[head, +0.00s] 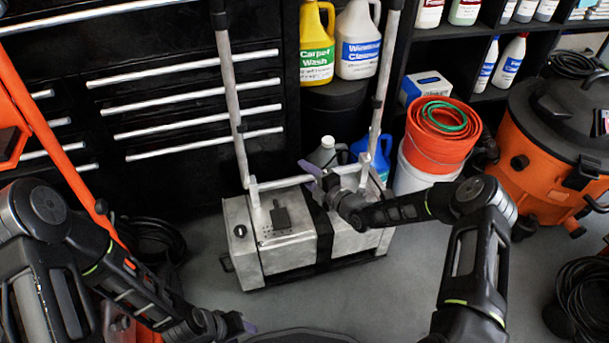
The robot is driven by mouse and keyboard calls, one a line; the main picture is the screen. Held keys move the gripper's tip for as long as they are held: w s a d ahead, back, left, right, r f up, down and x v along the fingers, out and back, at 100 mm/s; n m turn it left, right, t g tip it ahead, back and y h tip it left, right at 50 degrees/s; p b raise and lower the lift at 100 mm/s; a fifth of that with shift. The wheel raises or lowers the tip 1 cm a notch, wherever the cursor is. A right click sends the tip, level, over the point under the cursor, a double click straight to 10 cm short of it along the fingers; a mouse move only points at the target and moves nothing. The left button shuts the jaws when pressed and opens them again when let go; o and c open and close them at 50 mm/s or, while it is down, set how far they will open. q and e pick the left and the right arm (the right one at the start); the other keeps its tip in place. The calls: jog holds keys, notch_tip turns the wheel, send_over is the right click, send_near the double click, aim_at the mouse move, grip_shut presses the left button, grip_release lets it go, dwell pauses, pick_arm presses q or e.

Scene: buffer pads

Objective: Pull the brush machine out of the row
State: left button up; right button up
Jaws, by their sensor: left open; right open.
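The brush machine (285,250) is a silver metal box unit with a dark strip down its middle and a black base. It stands on the grey floor in front of the black drawer cabinet. Two grey handle posts (236,110) rise from it, joined low down by a silver crossbar (282,183). My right gripper (316,180) is open, with its purple fingers at the crossbar near the middle of the machine; whether they touch it I cannot tell. My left gripper (246,326) is open and low at the bottom edge, in front of the machine and apart from it.
An orange machine (60,150) stands at the left. Red buckets (440,130) and an orange vacuum (545,140) stand at the right. Bottles, including a yellow jug (317,45), stand behind. Black cables (585,295) lie at the right. Floor in front of the machine is clear.

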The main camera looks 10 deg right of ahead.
jog(key=shift+w+a, duration=0.2)
jog(key=shift+w, duration=0.25)
jog(key=shift+c, duration=0.2)
grip_shut()
dwell(0.9)
